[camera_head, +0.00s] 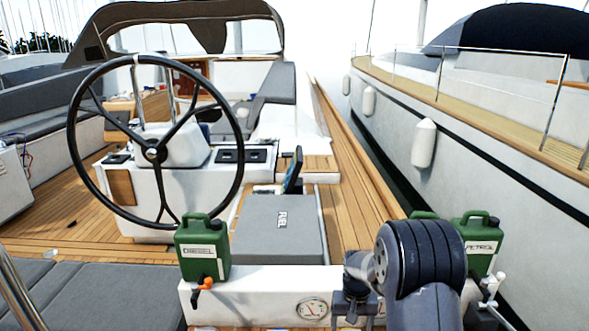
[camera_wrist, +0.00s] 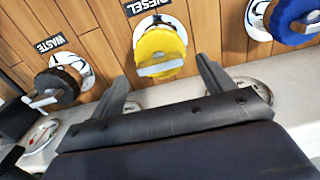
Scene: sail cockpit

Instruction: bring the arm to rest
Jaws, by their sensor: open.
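My gripper (camera_wrist: 161,70) is open, its two dark fingers spread apart in the wrist view. Nothing is between the fingers in contact with them. A yellow cap (camera_wrist: 160,50) with a grey handle, by the DIESEL label, lies just beyond the fingertips; the depth gap is hard to judge. In the head view my arm is bent low at the right front, over the white ledge (camera_head: 262,283). My gripper's fingers are not clear there, largely hidden by the arm.
A black cap (camera_wrist: 57,88) by the WASTE label and a blue cap (camera_wrist: 291,18) flank the yellow one. A green diesel can (camera_head: 202,248) and petrol can (camera_head: 476,240) stand near the arm. A grey FUEL box (camera_head: 277,228) and steering wheel (camera_head: 155,153) are beyond.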

